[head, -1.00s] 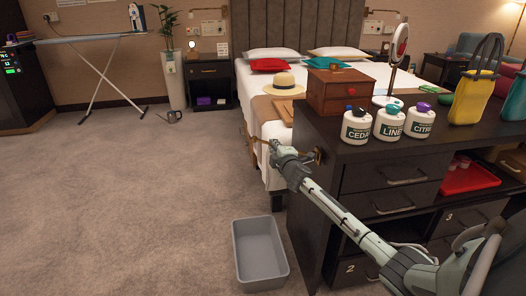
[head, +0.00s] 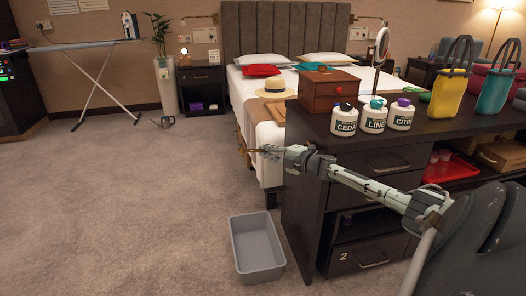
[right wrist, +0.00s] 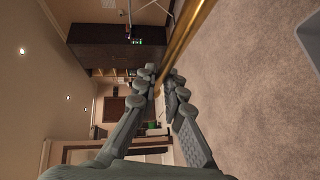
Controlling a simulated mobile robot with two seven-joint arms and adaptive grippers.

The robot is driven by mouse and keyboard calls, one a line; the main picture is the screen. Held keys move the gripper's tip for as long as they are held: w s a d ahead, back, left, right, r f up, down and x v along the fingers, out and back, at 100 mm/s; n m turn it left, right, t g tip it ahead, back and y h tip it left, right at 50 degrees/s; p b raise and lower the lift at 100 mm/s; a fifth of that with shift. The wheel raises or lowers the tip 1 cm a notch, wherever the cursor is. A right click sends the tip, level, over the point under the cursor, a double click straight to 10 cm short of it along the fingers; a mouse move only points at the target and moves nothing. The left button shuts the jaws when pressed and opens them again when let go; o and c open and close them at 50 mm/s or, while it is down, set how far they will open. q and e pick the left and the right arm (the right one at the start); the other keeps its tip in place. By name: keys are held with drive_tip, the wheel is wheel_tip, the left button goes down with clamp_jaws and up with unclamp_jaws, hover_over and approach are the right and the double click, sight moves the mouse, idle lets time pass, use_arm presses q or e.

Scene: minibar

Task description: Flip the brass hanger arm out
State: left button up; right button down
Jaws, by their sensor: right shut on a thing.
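The brass hanger arm shows as a thin golden rod (right wrist: 188,38) running down from the top of the right wrist view into my fingers. In the head view, a small part of it (head: 242,143) shows left of my fingertips, beside the bed's front corner; its mount is hidden or too small to make out. My left gripper is not in view.
The dark cabinet (head: 306,215) carries white bottles (head: 373,119), a wooden box (head: 324,90) and bags. A grey bin (head: 257,247) stands on the floor at its left end. The bed (head: 272,165) is behind. The carpet to the left is mostly clear.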

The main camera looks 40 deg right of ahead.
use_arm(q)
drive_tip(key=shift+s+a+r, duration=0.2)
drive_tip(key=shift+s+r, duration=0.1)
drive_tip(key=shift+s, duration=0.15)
use_arm(e)
drive_tip(key=shift+s+a+r+n+y, duration=0.1)
drive_tip(key=shift+s+a+n+y, duration=0.2)
drive_tip(key=shift+y, duration=0.2)
drive_tip(key=c, duration=1.6)
unclamp_jaws()
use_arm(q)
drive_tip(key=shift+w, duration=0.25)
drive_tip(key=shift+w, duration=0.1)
